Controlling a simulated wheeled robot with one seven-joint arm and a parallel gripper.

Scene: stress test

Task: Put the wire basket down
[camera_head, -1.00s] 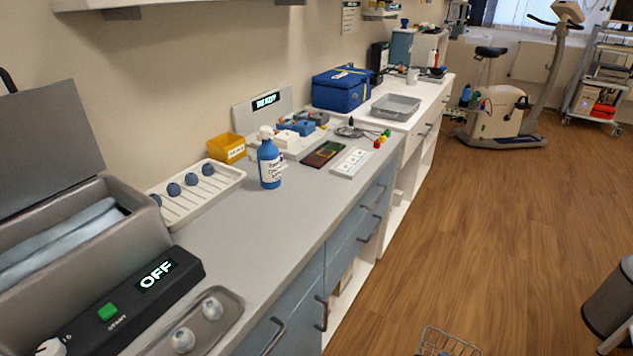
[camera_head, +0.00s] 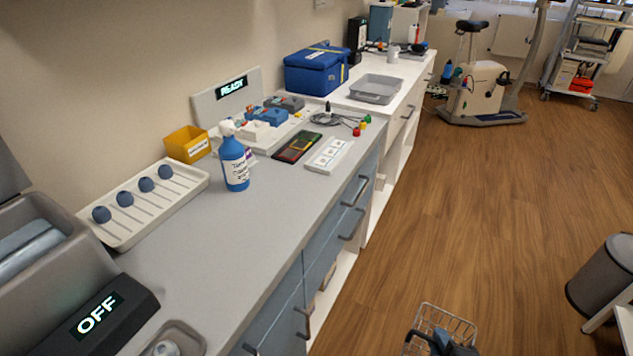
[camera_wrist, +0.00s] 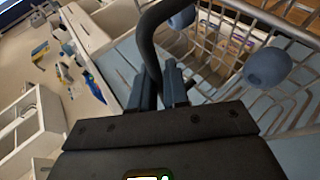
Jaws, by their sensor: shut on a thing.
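The wire basket (camera_head: 450,315) is at the bottom of the head view, right of the counter front, with the wood floor behind it. In the wrist view the metal wires of the basket (camera_wrist: 270,18) fill the right side. Blue balls (camera_wrist: 268,67) show in or behind the wires. My gripper (camera_wrist: 160,88) is shut on the basket's dark curved handle (camera_wrist: 150,42). In the head view my gripper (camera_head: 440,342) is a dark shape over the basket, cut by the lower edge. The basket's underside is hidden, and its height cannot be told.
The grey counter (camera_head: 235,255) has a clear stretch in front of the blue spray bottle (camera_head: 235,165). A white rack (camera_head: 150,205) with blue balls stands at the back left. A grey tray (camera_head: 376,88) is farther along. A grey bin (camera_head: 605,280) stands right on the floor.

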